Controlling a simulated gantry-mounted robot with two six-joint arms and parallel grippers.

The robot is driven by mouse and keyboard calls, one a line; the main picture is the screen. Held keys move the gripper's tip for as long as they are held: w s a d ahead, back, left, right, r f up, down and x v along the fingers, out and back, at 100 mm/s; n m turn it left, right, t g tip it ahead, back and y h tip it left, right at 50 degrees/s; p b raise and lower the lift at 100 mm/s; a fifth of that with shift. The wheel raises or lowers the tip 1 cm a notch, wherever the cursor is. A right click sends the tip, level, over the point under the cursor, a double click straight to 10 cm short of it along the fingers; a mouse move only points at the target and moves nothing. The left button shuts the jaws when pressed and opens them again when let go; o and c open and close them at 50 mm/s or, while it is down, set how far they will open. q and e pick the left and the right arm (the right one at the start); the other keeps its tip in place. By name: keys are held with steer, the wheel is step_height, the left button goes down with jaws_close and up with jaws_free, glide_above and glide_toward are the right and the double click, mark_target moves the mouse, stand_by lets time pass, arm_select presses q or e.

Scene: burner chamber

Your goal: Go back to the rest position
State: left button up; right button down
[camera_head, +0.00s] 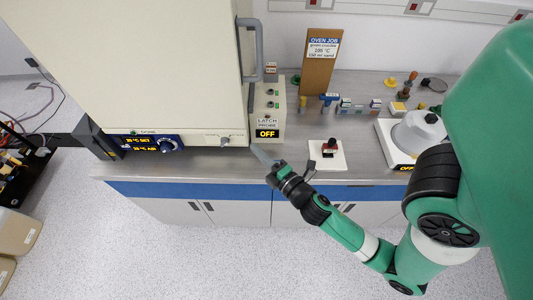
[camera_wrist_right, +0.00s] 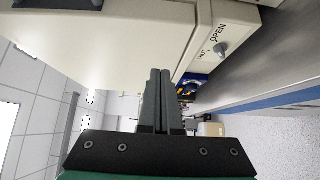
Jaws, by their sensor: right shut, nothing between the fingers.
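My right gripper (camera_head: 259,153) is at the front edge of the bench, just below the oven's lower right corner. Its fingers are shut and empty; in the right wrist view the two fingers (camera_wrist_right: 160,97) lie side by side. My green right arm comes in from the right. The large cream oven (camera_head: 130,60) has its door shut, with a vertical grey handle (camera_head: 254,50). In the right wrist view a grey knob (camera_wrist_right: 221,48) beside the word OPEN is near the fingers. My left gripper is not in view.
A latch box (camera_head: 267,110) reading OFF stands right of the oven. A white pad (camera_head: 327,155) with a red-and-black item, a hotplate-like device (camera_head: 418,130) and an OVEN JOB board (camera_head: 320,62) are further right.

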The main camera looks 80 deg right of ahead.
steer(key=s, duration=0.3)
steer(key=shift+a, duration=0.2)
steer(key=shift+w, duration=0.1)
